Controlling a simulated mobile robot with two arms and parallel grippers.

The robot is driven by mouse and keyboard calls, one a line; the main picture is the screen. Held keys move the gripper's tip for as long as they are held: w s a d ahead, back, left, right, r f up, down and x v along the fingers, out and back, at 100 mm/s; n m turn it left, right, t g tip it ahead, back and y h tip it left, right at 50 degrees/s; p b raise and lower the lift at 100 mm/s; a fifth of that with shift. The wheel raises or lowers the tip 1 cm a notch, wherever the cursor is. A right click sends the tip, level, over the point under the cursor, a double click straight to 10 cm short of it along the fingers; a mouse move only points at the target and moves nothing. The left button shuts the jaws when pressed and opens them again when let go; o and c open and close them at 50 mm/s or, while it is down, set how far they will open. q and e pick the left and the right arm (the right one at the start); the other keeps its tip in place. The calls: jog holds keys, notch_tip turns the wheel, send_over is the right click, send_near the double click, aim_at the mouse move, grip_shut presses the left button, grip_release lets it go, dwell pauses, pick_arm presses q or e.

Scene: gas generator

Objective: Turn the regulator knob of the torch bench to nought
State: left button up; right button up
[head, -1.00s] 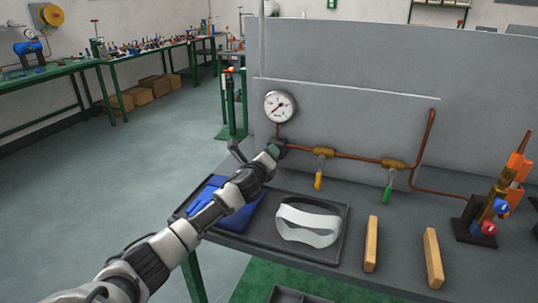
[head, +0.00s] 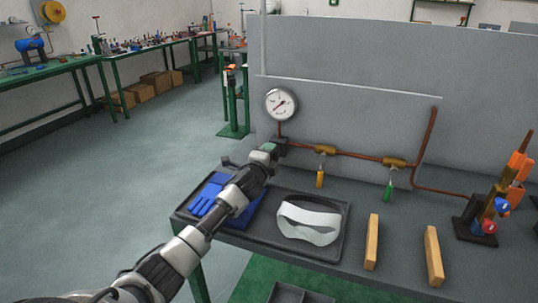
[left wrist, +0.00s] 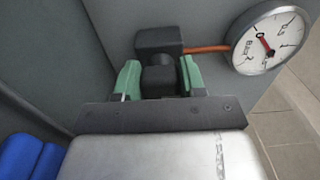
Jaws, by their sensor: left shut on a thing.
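The regulator is a dark block (head: 281,145) below the round white pressure gauge (head: 281,104), at the left end of the copper pipe on the torch bench. Its dark knob (left wrist: 158,81) shows in the left wrist view, in front of the block. My left gripper (head: 268,150) is shut on the knob, with a green fingertip on each side of it. In the left wrist view the gauge (left wrist: 270,40) shows a red needle, but I cannot read its value surely. The knob is mostly hidden in the head view. My right gripper is not in view.
A black tray (head: 256,240) below my left arm holds blue gloves (head: 210,195) and a white visor (head: 310,222). Two valves with yellow (head: 320,178) and green (head: 388,190) handles hang from the pipe (head: 358,155). Wooden blocks (head: 371,242) and a torch stand (head: 478,228) lie right.

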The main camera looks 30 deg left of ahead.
pick_arm(q)
jog(key=shift+f, duration=0.1)
dwell(0.4)
jog(key=o, duration=0.9)
jog(key=shift+s, duration=0.15)
jog(key=v, duration=1)
jog(key=shift+s, duration=0.3)
